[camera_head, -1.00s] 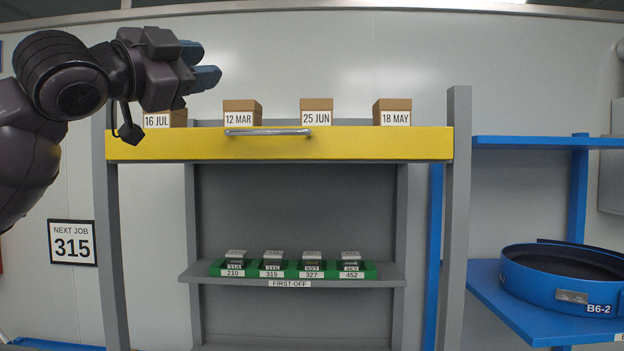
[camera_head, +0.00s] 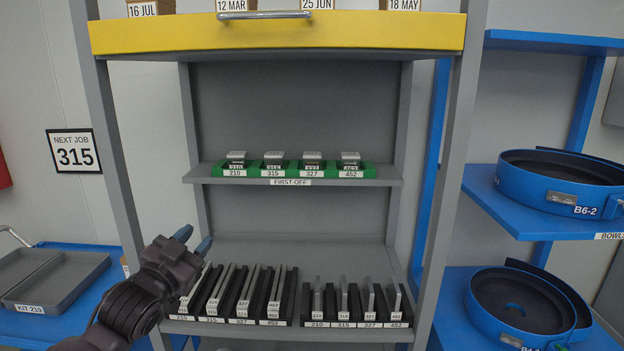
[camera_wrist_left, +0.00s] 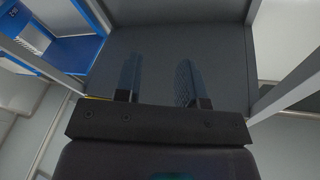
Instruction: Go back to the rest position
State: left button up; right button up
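My left gripper (camera_head: 195,240) is at the lower left of the head view, in front of the left post of the grey rack and beside the slotted holders on its bottom shelf. Its blue fingers point up and to the right. In the left wrist view, the two fingers of my left gripper (camera_wrist_left: 160,80) stand apart with nothing between them. The gripper overlaps part of the leftmost holder in the head view; I cannot tell whether they touch. My right gripper is in no view.
The rack has a yellow drawer (camera_head: 280,34) on top, a green tray (camera_head: 369,169) on the middle shelf and black slotted holders (camera_head: 290,300) below. A blue table with a grey kit tray (camera_head: 62,290) is left. Blue shelves with round bowls (camera_head: 520,300) are right.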

pick_arm(q)
jog(key=s+a+f+n+g+y, duration=0.2)
jog(key=s+f, duration=0.3)
jog(key=f, duration=0.6)
jog(key=s+a+f+n+g+y, duration=0.1)
jog(key=s+f+n+y, duration=0.1)
jog(key=s+f, duration=0.6)
jog(key=s+a+f+n+g+y, duration=0.2)
jog(key=s+f+n+g, duration=0.1)
jog(key=s+f, duration=1.3)
notch_tip(320, 180, down, 2)
jog(key=shift+s+a+f+g+b, duration=0.2)
jog(key=shift+s+g+b, duration=0.15)
jog(key=shift+g, duration=0.35)
